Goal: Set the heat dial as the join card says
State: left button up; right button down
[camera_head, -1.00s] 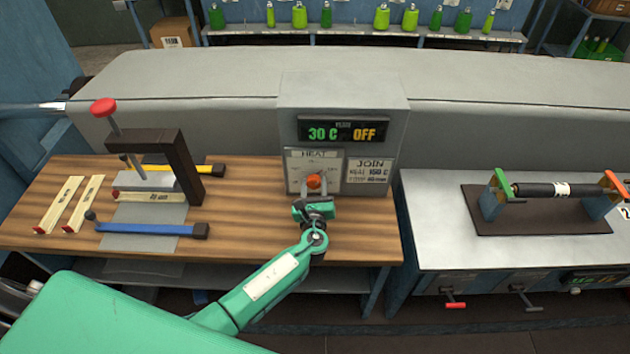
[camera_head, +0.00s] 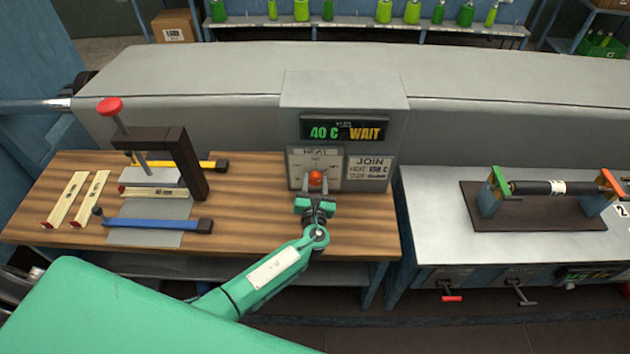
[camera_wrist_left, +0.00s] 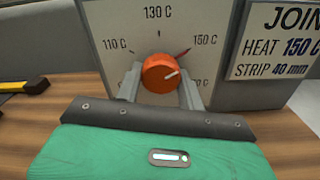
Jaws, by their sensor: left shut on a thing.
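The orange heat dial (camera_head: 316,178) sits on the front of the grey control box, and it also shows in the left wrist view (camera_wrist_left: 160,72). Its white mark points up and right, a little below the 150 C label. A small red pointer on the scale is aimed at 150 C. The join card (camera_wrist_left: 283,42) reads heat 150 C and strip 40 mm; it also shows in the head view (camera_head: 369,171). The display (camera_head: 345,129) reads 40 C in green and WAIT in yellow. My left gripper (camera_head: 316,192) is shut on the dial. My right gripper is out of view.
A wooden bench (camera_head: 260,225) carries a press (camera_head: 160,155) with a red knob, pale strips (camera_head: 80,198), and blue (camera_head: 150,225) and yellow-handled tools. A roller stand (camera_head: 545,195) is on the grey table at right. The bench around my left gripper is clear.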

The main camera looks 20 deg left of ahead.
pick_arm(q)
jog(key=shift+w+a+r, duration=0.1)
jog(key=shift+w+r, duration=0.05)
jog(key=shift+r, duration=0.25)
jog(key=o, duration=1)
jog(key=shift+f, duration=0.15)
jog(key=shift+f, duration=0.1)
jog(key=shift+s+d+f, duration=0.15)
jog(key=shift+s+d, duration=0.05)
jog(key=shift+s, duration=0.4)
jog(key=b+v, duration=0.1)
jog(key=v, duration=0.3)
jog(key=b+v, duration=0.1)
jog(key=v, duration=0.3)
jog(key=b+v, duration=0.2)
jog(key=v, duration=0.3)
jog(key=shift+r, duration=0.35)
jog(key=shift+a, duration=0.15)
